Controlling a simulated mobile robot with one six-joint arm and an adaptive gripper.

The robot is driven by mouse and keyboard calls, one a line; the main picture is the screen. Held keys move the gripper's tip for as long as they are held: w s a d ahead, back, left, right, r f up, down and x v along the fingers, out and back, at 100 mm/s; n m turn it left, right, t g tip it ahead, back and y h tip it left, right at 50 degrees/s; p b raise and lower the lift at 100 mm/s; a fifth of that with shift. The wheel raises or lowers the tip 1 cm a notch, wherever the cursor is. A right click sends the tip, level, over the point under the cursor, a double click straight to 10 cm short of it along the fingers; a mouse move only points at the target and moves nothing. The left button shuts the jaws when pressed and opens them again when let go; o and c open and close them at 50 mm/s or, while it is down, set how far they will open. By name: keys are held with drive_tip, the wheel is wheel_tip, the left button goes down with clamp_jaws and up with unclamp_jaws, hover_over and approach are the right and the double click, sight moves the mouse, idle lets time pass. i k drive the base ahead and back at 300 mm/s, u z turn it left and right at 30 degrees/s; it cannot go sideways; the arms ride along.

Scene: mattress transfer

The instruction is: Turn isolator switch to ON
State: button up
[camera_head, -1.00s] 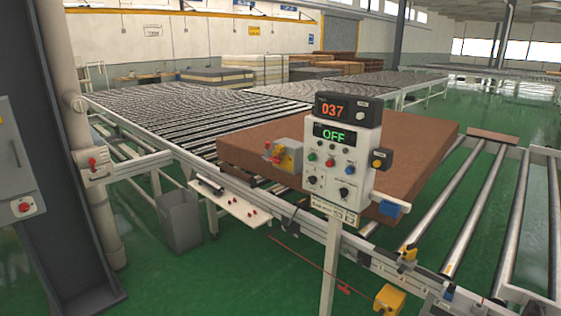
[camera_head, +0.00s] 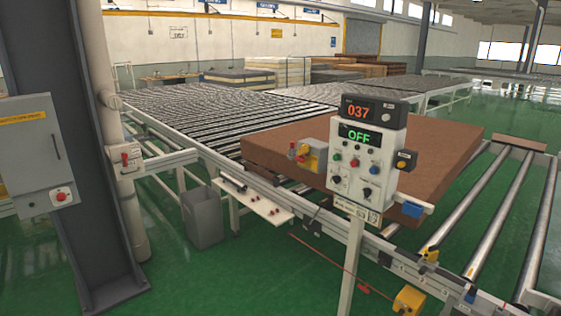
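A control panel (camera_head: 377,160) stands on a post in front of the conveyor. Its small screen reads OFF in green, and a red display (camera_head: 359,112) above it reads 037. Its face carries several coloured buttons and dark knobs; their markings are too small to read. A small white box with a red handle (camera_head: 125,158) is on the pale pipe at left. A grey cabinet (camera_head: 32,150) with a yellow label and a red knob (camera_head: 61,196) is at the far left. I cannot tell for certain which of these is the isolator switch. My gripper is not in view.
A dark steel column (camera_head: 75,150) and a pale pipe (camera_head: 99,60) stand at left. A grey bin (camera_head: 203,217) is under the conveyor edge. A brown mattress (camera_head: 440,150) lies on the rollers behind the panel. Green floor (camera_head: 230,285) is open in front.

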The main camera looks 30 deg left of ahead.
sight(300, 159)
drive_tip(key=u, duration=1.1)
drive_tip(key=k, duration=0.95)
drive_tip(key=z, duration=0.05)
drive_tip(key=i, duration=0.9)
drive_tip(key=u, duration=0.05)
